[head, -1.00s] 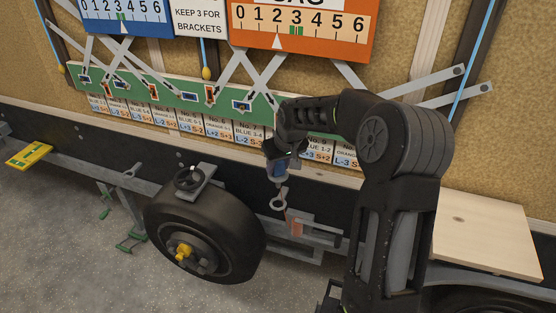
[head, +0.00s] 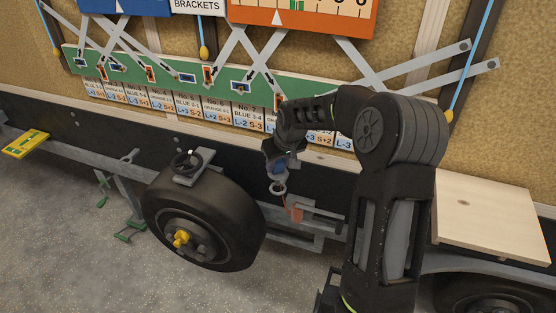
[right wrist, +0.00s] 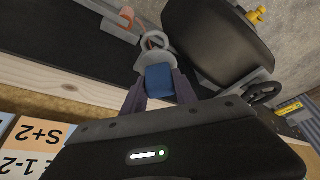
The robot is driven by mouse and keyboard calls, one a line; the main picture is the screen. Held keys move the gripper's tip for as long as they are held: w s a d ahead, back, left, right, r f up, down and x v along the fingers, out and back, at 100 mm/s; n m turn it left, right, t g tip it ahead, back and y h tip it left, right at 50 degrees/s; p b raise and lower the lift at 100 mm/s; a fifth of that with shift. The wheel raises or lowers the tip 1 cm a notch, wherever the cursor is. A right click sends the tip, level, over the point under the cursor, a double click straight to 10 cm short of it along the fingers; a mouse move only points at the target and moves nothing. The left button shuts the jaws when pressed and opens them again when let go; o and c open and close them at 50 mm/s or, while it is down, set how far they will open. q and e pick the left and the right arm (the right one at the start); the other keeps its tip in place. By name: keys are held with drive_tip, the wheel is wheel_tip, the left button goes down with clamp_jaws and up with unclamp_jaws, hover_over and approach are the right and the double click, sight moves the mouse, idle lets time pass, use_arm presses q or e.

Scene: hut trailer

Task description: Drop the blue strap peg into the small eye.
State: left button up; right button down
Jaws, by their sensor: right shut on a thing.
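My right gripper (head: 279,168) is shut on the blue peg (right wrist: 160,82), whose blue block shows between the two fingers in the right wrist view. It also shows in the head view (head: 279,167). A small grey ring eye (head: 278,188) is right below the gripper, beside the trailer's side rail. In the right wrist view the ring (right wrist: 155,41) is just past the blue block. I cannot tell whether the peg's tip is inside the ring. A larger black ring (head: 187,160) stands on a grey bracket above the wheel. My left gripper is not in view.
An orange piece (head: 294,213) on a grey bar is just below right of the small ring. The tyre (head: 205,218) is to its left. A green board (head: 165,78) with numbered cards below runs along the wall. A wooden board (head: 490,222) is at right.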

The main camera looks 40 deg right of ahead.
sight(279, 173)
wheel_tip(279, 173, down, 4)
drive_tip(key=shift+r+b, duration=0.15)
drive_tip(key=shift+b, duration=0.8)
drive_tip(key=shift+f+b, duration=0.75)
drive_tip(key=shift+f, duration=0.2)
drive_tip(key=c, duration=0.9)
unclamp_jaws()
drive_tip(key=v, duration=0.8)
drive_tip(key=shift+b, duration=0.4)
drive_tip(key=shift+w, duration=0.1)
